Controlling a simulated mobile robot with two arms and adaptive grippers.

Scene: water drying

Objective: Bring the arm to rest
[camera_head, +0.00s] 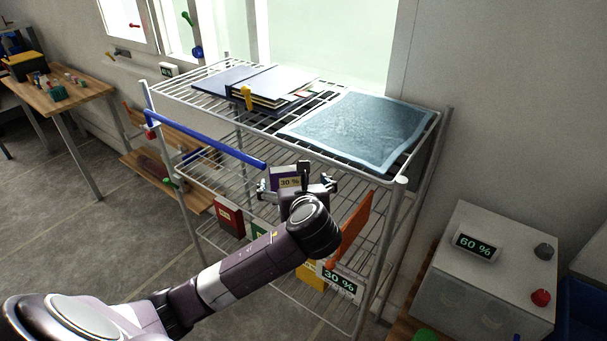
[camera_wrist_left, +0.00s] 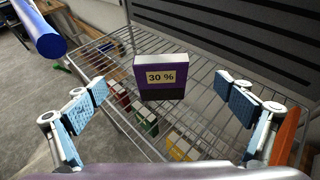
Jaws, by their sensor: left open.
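My left gripper (camera_head: 297,186) is at the front of a white wire rack, its arm coming in from the lower left. In the left wrist view the left gripper (camera_wrist_left: 166,112) has its two fingers spread wide apart with nothing between the pads. A purple box labelled "30 %" (camera_wrist_left: 162,77) stands on a wire shelf just beyond the fingers; it also shows in the head view (camera_head: 285,177), partly hidden by the gripper. My right gripper is not in view.
A blue bar (camera_head: 215,143) runs along the rack's front left, and an orange panel (camera_head: 351,229) is right of the gripper. A blue cloth-like sheet (camera_head: 362,128) and books (camera_head: 262,86) lie on the top shelf. A white box (camera_head: 490,275) stands at right. Open floor lies left.

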